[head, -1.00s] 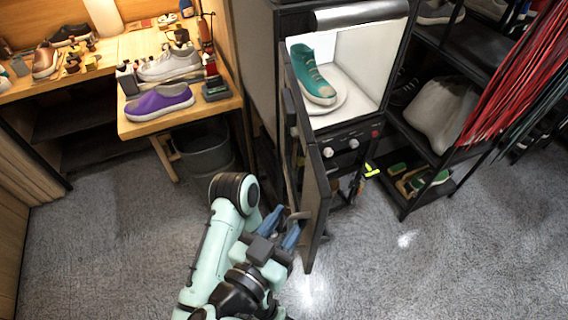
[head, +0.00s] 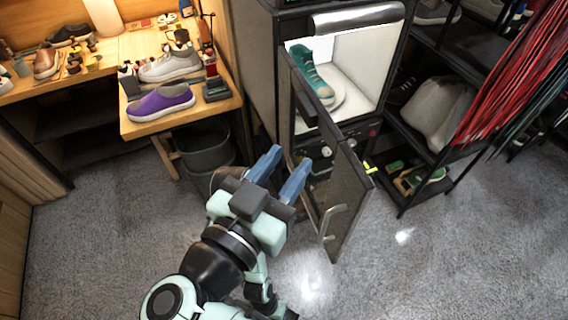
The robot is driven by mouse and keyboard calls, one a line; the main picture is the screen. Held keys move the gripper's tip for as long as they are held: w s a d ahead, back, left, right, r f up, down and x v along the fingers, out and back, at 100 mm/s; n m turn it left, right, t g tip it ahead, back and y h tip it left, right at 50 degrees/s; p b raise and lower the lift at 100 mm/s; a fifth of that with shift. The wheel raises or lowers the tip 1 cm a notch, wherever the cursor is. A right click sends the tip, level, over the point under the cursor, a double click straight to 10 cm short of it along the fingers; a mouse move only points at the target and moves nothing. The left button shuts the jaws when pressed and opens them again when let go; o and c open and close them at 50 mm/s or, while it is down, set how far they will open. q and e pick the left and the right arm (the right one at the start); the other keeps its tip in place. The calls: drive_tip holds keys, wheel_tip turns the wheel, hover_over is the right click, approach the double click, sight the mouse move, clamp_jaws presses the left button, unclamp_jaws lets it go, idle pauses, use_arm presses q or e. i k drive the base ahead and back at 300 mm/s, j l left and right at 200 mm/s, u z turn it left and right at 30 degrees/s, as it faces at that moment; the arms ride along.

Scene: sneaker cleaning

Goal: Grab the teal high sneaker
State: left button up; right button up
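The teal high sneaker (head: 309,68) stands on a round white turntable (head: 338,97) inside a lit white cabinet (head: 347,67). The half-open cabinet door (head: 338,165) hides part of its left and lower side. My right gripper (head: 285,166) is open and empty, with its blue fingers pointing up toward the cabinet. It is to the left of the door, below and apart from the sneaker. I cannot tell whether a finger touches the door. My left gripper is not in view.
A door handle (head: 334,220) sticks out near the door's lower edge. A workbench at the left holds a purple shoe (head: 161,102) and a grey sneaker (head: 170,65). A grey bin (head: 204,146) stands below it. A black shelf (head: 420,190) is at the right. The floor in front is clear.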

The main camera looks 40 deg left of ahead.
sight(303, 56)
drive_tip(key=j, duration=0.45)
drive_tip(key=k+j, duration=0.15)
drive_tip(key=j, duration=0.8)
drive_tip(key=k, duration=0.05)
